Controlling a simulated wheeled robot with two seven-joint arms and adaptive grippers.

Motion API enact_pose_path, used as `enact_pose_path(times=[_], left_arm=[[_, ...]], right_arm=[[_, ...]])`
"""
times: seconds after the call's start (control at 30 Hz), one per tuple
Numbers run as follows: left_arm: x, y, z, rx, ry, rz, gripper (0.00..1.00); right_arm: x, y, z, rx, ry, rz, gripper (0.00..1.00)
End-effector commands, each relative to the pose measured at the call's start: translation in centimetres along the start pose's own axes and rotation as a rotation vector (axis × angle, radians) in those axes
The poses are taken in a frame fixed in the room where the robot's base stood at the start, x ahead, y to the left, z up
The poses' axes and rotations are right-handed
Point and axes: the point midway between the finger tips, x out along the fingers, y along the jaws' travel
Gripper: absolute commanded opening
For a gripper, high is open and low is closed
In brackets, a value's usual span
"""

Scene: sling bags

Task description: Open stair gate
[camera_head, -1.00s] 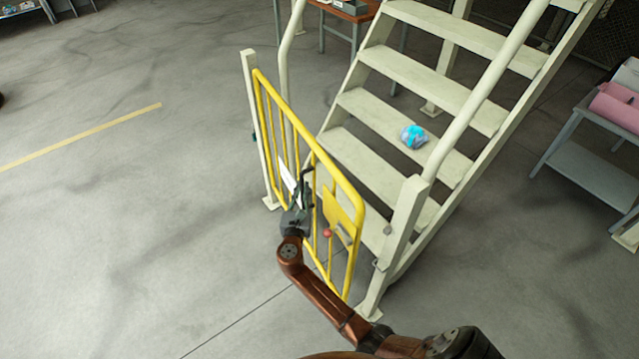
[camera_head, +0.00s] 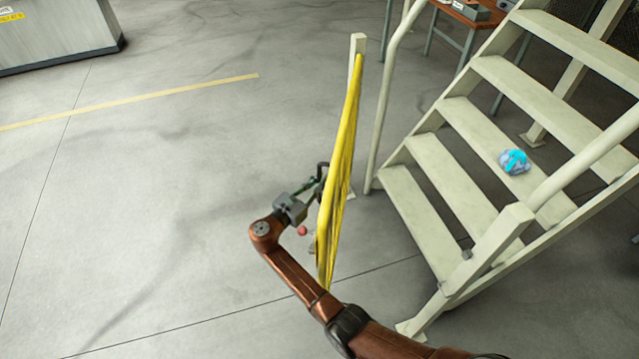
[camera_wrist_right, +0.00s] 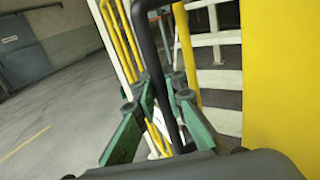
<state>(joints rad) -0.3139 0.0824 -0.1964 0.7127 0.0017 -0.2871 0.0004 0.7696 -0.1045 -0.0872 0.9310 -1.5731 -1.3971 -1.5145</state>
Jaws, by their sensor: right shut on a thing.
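The yellow stair gate (camera_head: 343,150) stands swung away from the stair's near post (camera_head: 490,255) and shows almost edge-on in the head view. Its far edge is at the white gate post (camera_head: 357,45). My right gripper (camera_head: 316,184) is at the gate's left face, shut on the black handle (camera_head: 323,167). In the right wrist view the handle (camera_wrist_right: 148,50) runs between the green fingers (camera_wrist_right: 165,100). A red knob (camera_head: 302,231) shows just below the gripper. My left gripper is not in view.
White stairs (camera_head: 430,220) rise on the right, with a crumpled blue and grey item (camera_head: 514,162) on one step. A table (camera_head: 465,14) stands behind. A grey cabinet (camera_head: 60,35) is at the far left. The floor left of the gate is clear.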

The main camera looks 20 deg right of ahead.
Motion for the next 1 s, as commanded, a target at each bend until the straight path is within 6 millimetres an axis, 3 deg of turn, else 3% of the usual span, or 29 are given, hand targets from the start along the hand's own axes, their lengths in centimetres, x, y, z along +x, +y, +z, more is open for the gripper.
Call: enact_pose_path(times=[0.43,0.47,0.7,1.0], left_arm=[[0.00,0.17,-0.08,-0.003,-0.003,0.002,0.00],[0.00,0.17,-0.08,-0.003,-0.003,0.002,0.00],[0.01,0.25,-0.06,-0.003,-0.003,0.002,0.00],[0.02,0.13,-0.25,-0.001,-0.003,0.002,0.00]], right_arm=[[0.07,0.09,-0.22,-0.001,0.004,-0.009,0.00],[0.08,0.09,-0.23,-0.001,0.004,-0.008,0.11],[0.09,0.10,-0.15,-0.001,0.003,-0.008,0.28],[-0.05,0.13,-0.08,0.000,0.002,-0.008,0.28]])
